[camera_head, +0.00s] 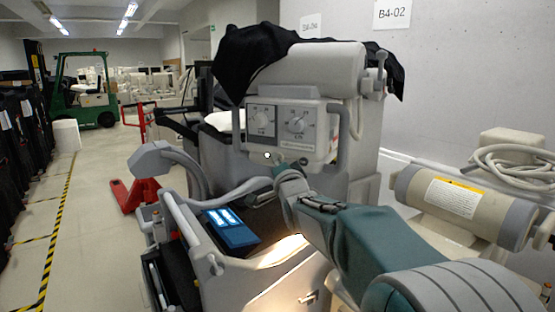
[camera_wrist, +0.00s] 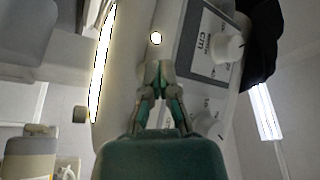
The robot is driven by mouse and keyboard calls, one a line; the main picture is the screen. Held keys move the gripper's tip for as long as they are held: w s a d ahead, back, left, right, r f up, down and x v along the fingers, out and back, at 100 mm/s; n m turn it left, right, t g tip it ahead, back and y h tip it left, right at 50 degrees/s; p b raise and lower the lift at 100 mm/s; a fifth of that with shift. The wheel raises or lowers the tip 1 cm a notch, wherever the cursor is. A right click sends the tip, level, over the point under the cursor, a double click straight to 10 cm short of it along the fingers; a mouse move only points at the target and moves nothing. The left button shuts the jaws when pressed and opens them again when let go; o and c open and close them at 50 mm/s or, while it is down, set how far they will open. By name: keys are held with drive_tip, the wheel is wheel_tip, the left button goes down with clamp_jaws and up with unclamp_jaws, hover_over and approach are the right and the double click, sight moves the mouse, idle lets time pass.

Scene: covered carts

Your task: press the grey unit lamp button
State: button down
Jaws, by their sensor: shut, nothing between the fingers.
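The grey unit (camera_head: 322,125) stands on a cart under a black cover, its front panel carrying two dials. A small round white button with a dark rim (camera_head: 267,155) is on the panel's lower left; it also shows in the wrist view (camera_wrist: 155,38). My gripper (camera_head: 281,167) is shut and empty, its tip just below and right of the button in the head view. In the wrist view my gripper (camera_wrist: 159,68) points at the unit's face, with the button beyond its fingertips. A gap shows between tip and button in the picture; I cannot tell the depth between them.
A knob (camera_wrist: 228,48) juts out beside my fingers in the wrist view. Side handles (camera_head: 343,137) flank the panel. A blue device with a lit screen (camera_head: 232,232) lies on the cart below. A beige cylinder (camera_head: 462,200) is at the right. Open floor lies left.

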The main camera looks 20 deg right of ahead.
drive_tip(key=shift+s+a, duration=0.5)
drive_tip(key=shift+s, duration=0.15)
drive_tip(key=shift+a, duration=0.1)
drive_tip(key=s+a, duration=0.1)
drive_tip(key=s, duration=0.1)
drive_tip(key=s+a, duration=0.1)
drive_tip(key=a, duration=0.1)
drive_tip(key=shift+s+a, duration=0.15)
drive_tip(key=shift+s, duration=0.2)
idle(0.6)
drive_tip(key=s+f+n+g, duration=0.5)
drive_tip(key=s+f, duration=0.5)
drive_tip(key=s, duration=0.7)
drive_tip(key=s+d+f+n+g, duration=0.1)
drive_tip(key=s+f+n+g, duration=0.5)
drive_tip(key=s, duration=1.1)
wheel_tip(320, 180, down, 4)
drive_tip(key=g, duration=0.4)
drive_tip(key=shift+s+f, duration=0.2)
drive_tip(key=shift+s, duration=0.1)
